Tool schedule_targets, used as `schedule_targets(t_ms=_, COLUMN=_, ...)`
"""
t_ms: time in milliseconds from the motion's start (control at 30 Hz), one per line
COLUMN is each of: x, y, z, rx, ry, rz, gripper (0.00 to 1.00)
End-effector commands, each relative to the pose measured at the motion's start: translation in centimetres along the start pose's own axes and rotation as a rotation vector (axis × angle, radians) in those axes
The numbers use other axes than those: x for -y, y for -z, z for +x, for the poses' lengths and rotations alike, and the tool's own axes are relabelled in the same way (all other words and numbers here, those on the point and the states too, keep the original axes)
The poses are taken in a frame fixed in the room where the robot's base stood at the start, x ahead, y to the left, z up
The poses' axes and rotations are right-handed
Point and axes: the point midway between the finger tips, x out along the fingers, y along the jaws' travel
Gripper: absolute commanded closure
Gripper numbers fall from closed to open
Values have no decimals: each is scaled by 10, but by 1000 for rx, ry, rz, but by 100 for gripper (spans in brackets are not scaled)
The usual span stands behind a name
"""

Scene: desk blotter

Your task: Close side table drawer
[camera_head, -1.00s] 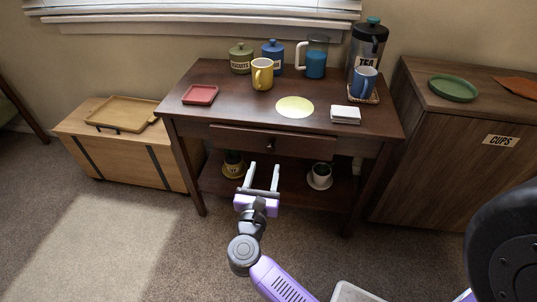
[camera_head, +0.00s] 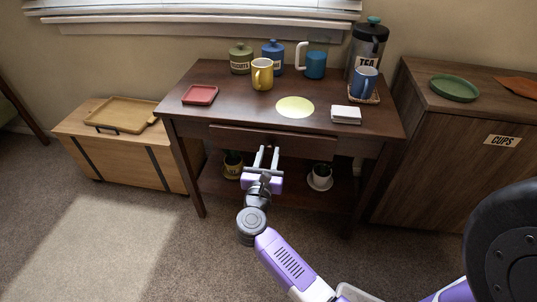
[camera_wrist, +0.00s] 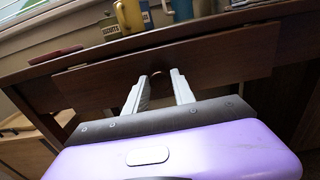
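The dark wood side table (camera_head: 222,88) stands against the wall, and its drawer (camera_head: 310,143) has a wide, plain front just under the top. The drawer front appears to stand slightly forward of the frame; how far is hard to tell. My gripper (camera_head: 268,149) is in front of the drawer, its fingers pointing at the drawer front near the middle. In the wrist view the fingers (camera_wrist: 159,75) are apart with nothing held between them. A small round knob (camera_wrist: 157,72) shows on the drawer front (camera_wrist: 215,62) beyond the gap. Whether the fingertips touch the drawer cannot be told.
On the tabletop are a yellow mug (camera_head: 262,75), a red coaster (camera_head: 200,95), a blue mug (camera_head: 364,82) and a tea canister (camera_head: 369,45). A wooden chest (camera_head: 150,155) is left, a cabinet (camera_head: 430,150) right.

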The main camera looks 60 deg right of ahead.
Motion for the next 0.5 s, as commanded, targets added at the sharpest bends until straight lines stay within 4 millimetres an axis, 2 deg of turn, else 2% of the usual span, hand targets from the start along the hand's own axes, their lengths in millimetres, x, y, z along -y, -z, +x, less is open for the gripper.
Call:
schedule_targets(t_ms=33, x=0, y=0, z=0, rx=0, ry=0, rz=0, gripper=82)
schedule_targets(t_ms=133, x=0, y=0, z=0, rx=0, ry=0, rz=0, gripper=100)
schedule_targets(t_ms=500, x=0, y=0, z=0, rx=0, ry=0, rz=0, gripper=100)
